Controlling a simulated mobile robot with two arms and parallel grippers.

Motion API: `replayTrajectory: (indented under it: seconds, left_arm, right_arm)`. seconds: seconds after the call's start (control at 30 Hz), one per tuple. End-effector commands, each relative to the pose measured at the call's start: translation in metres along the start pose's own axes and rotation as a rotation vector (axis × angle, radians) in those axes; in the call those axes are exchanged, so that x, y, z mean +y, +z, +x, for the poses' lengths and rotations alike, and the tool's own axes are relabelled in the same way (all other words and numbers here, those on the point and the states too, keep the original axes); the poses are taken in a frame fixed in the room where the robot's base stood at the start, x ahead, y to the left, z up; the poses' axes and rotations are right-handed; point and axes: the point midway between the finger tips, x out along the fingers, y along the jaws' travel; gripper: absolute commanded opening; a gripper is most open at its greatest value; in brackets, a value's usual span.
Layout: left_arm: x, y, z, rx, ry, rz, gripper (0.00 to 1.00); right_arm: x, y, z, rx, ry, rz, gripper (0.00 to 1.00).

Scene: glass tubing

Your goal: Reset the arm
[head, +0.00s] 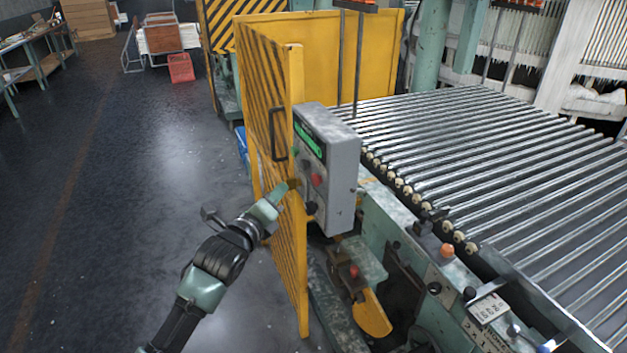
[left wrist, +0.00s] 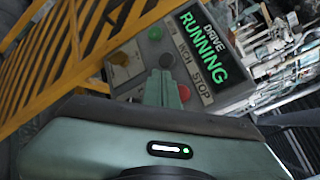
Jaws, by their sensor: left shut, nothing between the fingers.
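My left gripper (head: 289,187) is shut and empty, with its tips close to the face of the grey control box (head: 345,165) in the head view. In the left wrist view the shut fingers (left wrist: 163,90) overlap the lower part of the panel. I cannot tell whether they touch it. The box has a green display (left wrist: 207,45) reading "DRIVE RUNNING", and labels "INCH" and "STOP". A red button (head: 316,180) and a black knob (head: 311,208) sit on its face. A red button (left wrist: 184,93) shows beside the fingers. My right gripper is not in view.
A yellow striped guard panel (head: 294,270) stands beside the box. A roller conveyor (head: 480,170) fills the right. A red crate (head: 181,68) and a workbench (head: 35,60) stand far back left. The dark floor (head: 120,180) at left is clear.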

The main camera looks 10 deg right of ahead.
Motion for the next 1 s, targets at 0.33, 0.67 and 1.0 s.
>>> replayTrajectory:
  seconds: [0.33, 0.67, 1.0]
  left_arm:
    - [0.003, -0.002, 0.0, 0.001, 0.005, -0.006, 0.0]
    - [0.153, -0.088, -0.021, 0.036, 0.252, -0.436, 0.0]
    - [0.342, -0.235, -0.127, -0.054, 0.646, -1.044, 0.0]
  right_arm:
    - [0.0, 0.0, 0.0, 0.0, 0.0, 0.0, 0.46]
    - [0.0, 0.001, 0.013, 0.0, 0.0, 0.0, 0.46]
    - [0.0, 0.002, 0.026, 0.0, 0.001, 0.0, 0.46]
